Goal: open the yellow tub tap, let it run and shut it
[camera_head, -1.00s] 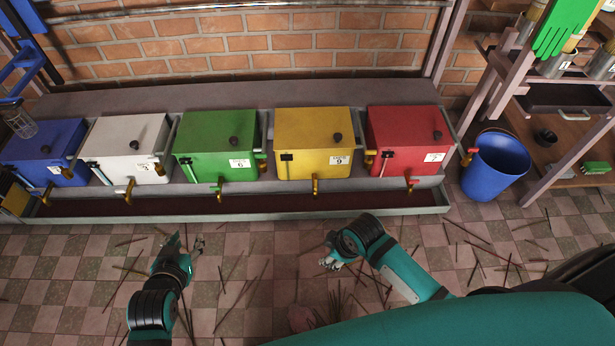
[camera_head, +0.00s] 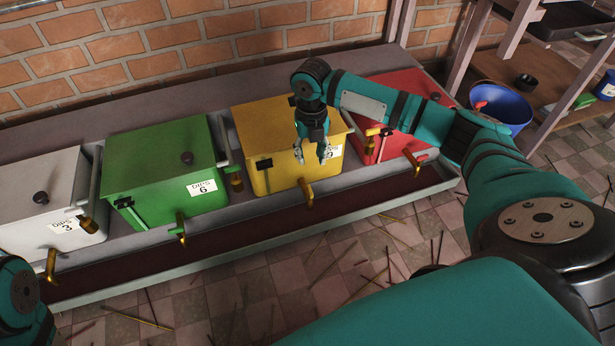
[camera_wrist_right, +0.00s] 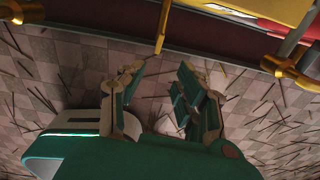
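The yellow tub (camera_head: 262,125) stands between the green and red tubs in the head view. Its brass tap (camera_head: 306,192) hangs at the front, above the trough. A brass valve (camera_head: 375,132) on a pipe is at its right side. My right gripper (camera_head: 313,158) is in front of the tub, fingers pointing down, open and empty, partly covering the number label. In the right wrist view the fingers (camera_wrist_right: 163,92) are spread, and a brass tap (camera_wrist_right: 162,28) shows beyond them, apart. My left gripper is out of view; only part of its arm shows at lower left.
The green tub (camera_head: 165,170), white tub (camera_head: 40,195) and red tub (camera_head: 400,90) stand in the same row. A long trough (camera_head: 230,252) runs below the taps. A blue bucket (camera_head: 502,105) is at right. Thin sticks litter the tiled floor.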

